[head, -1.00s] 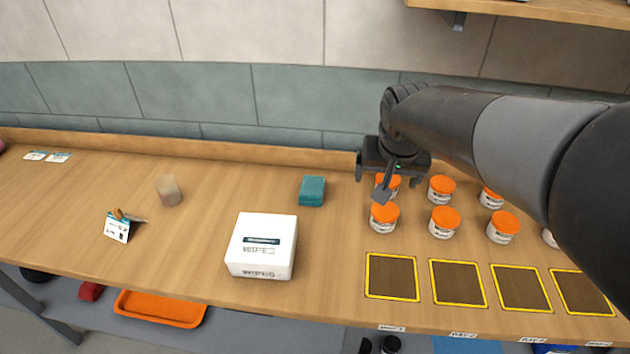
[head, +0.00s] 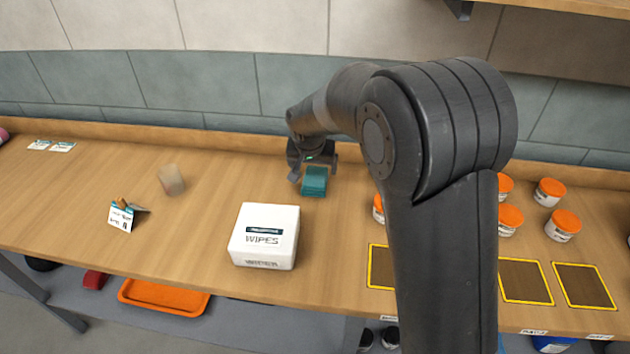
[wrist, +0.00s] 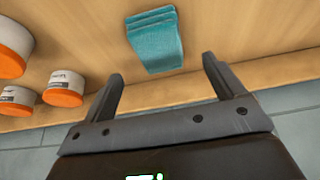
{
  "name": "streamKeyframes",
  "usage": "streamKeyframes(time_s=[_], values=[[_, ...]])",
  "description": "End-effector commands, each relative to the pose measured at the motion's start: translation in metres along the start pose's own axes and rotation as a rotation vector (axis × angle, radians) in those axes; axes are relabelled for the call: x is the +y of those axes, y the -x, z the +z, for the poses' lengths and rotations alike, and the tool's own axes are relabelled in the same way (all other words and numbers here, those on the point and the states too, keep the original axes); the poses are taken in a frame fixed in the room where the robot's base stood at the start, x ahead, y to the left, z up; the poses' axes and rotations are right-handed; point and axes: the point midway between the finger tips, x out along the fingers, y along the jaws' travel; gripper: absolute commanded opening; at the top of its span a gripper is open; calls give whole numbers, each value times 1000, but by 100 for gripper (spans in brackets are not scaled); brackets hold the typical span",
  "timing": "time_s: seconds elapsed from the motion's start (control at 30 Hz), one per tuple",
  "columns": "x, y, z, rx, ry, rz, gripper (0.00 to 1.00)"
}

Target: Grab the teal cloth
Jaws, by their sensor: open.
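The teal cloth (head: 314,183) is a small folded stack lying on the wooden counter, behind and right of the white wipes box. It also shows in the wrist view (wrist: 155,42), ahead of the fingertips and between their lines. My gripper (head: 313,168) is just behind the cloth in the head view, partly overlapping its back edge there. In the wrist view my gripper (wrist: 162,68) has its two fingers spread apart with nothing between them. I cannot tell its exact height above the counter.
The white wipes box (head: 265,237) stands in front of the cloth. Orange-lidded jars (head: 563,225) stand to the right, some hidden by my arm. The tiled wall (head: 200,80) is close behind.

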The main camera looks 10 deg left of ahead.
Motion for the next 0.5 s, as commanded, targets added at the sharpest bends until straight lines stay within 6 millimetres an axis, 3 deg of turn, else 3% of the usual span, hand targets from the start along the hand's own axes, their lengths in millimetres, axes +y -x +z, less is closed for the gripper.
streamKeyframes(time_s=[0.5], values=[[1, -57, -4, -2, 0, 2, 87]])
